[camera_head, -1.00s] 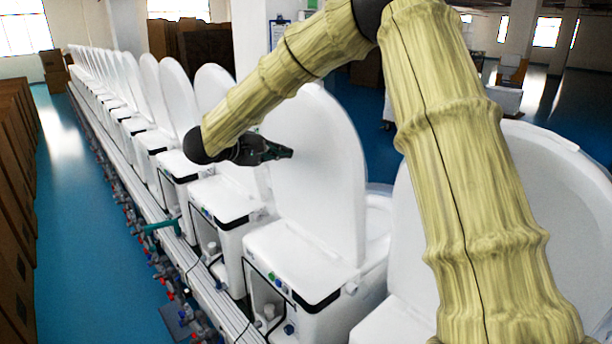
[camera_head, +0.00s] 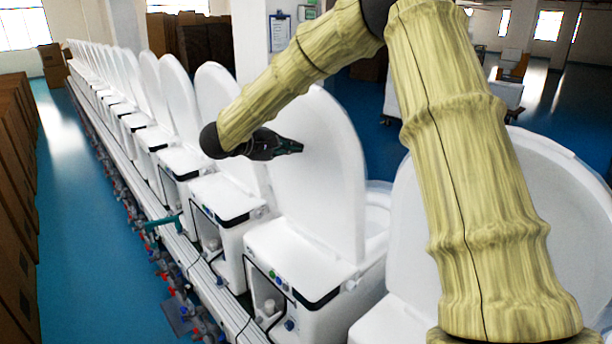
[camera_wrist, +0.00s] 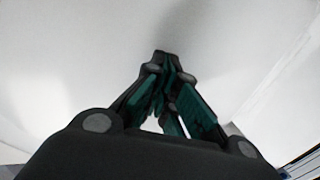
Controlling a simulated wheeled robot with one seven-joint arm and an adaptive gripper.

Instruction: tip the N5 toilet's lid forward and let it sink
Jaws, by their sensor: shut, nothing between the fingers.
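Several toilets stand in a row, and no N5 label is readable. The raised white lid (camera_head: 325,165) nearest my gripper stands upright behind its white tank unit (camera_head: 300,262). My gripper (camera_head: 300,148) is shut and empty, its dark fingers pointing right at the back face of this lid. The tips overlap the lid in the head view; I cannot tell whether they touch it. In the wrist view the shut fingers (camera_wrist: 163,62) lie against a pale surface, the lid (camera_wrist: 230,45), filling most of the picture. The bowl behind the lid is mostly hidden.
Another raised lid (camera_head: 560,215) stands at the right, partly behind my arm. More toilets with raised lids (camera_head: 180,105) run back to the left. A rail with fittings (camera_head: 190,265) runs along the tanks. Blue floor (camera_head: 85,220) is clear left of it.

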